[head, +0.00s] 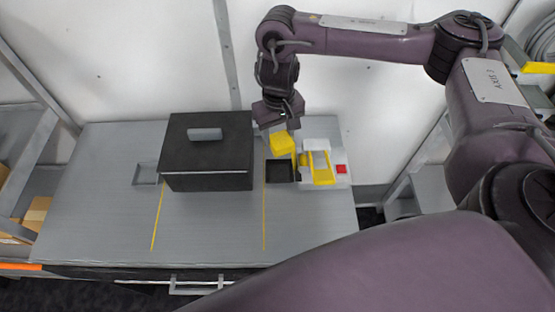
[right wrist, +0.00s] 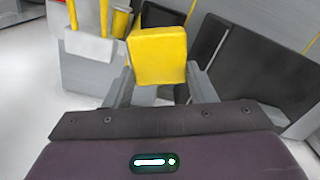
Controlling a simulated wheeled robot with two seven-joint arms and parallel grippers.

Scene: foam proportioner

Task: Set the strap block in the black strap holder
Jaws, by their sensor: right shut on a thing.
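The yellow strap block (head: 283,142) is held in my right gripper (head: 277,128), above the bench at the right of the large black box. In the right wrist view the yellow block (right wrist: 158,55) sits between the two grey fingers of my right gripper (right wrist: 160,76). A small square black holder (head: 281,173), which looks like the strap holder, is on the bench just below the block. The block appears raised and apart from it. In the right wrist view the block partly hides the dark area behind it. My left gripper is not in view.
A large black box (head: 208,153) with a grey handle stands left of the holder. Close on the right is a white and yellow device (head: 318,168) with a red part (head: 341,169). The front of the grey bench (head: 205,228) is clear. A white wall is behind.

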